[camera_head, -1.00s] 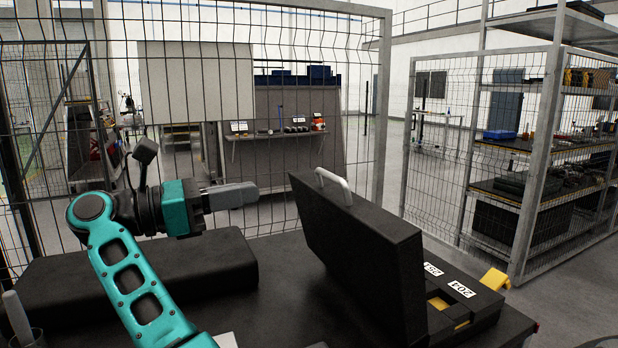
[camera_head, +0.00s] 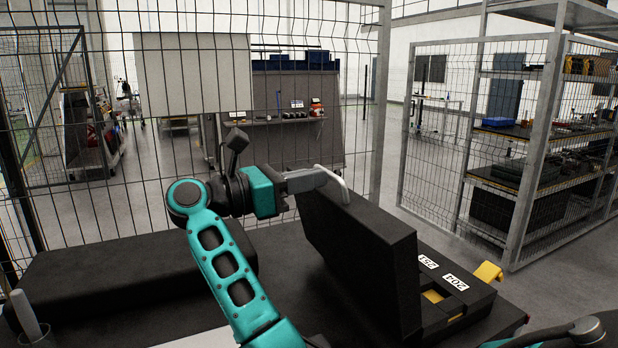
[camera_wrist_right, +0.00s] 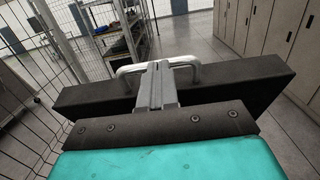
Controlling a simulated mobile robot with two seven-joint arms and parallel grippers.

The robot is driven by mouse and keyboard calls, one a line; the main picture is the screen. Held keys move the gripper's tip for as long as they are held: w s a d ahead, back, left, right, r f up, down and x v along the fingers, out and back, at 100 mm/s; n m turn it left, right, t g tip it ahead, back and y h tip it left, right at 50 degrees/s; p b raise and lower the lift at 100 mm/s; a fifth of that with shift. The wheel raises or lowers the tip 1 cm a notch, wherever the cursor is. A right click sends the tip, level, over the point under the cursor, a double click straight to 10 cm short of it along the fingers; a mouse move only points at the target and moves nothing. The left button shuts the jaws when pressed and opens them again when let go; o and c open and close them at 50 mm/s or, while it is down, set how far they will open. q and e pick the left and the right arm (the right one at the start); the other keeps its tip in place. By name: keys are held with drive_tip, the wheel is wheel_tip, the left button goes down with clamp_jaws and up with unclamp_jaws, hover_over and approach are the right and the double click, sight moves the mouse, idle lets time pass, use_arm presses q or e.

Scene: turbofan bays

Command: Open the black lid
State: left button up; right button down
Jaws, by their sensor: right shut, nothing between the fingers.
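The black lid (camera_head: 365,265) stands raised at a steep angle on the black case (camera_head: 470,315), with its silver handle (camera_head: 338,182) on the top edge. My right gripper (camera_head: 318,176) is shut and empty, its fingertips at the handle and its arm left of the lid. In the right wrist view the gripper (camera_wrist_right: 155,72) overlaps the middle of the handle (camera_wrist_right: 128,71), with the lid (camera_wrist_right: 245,82) behind and below. I cannot tell if the fingers touch the handle. My left gripper is not in view.
A long black padded block (camera_head: 120,285) lies on the dark table to the left. A wire mesh fence (camera_head: 110,190) stands behind, and shelving (camera_head: 535,130) is at the right.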

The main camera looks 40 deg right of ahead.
sight(333, 193)
drive_tip(key=d+b, duration=0.1)
drive_tip(key=s+d+r+b, duration=0.1)
drive_tip(key=d, duration=0.2)
drive_tip(key=shift+s+r+b, duration=0.15)
drive_tip(key=shift+r+b, duration=0.15)
drive_tip(key=shift+b, duration=0.1)
drive_tip(key=shift+d+r, duration=0.2)
drive_tip(key=shift+r, duration=0.05)
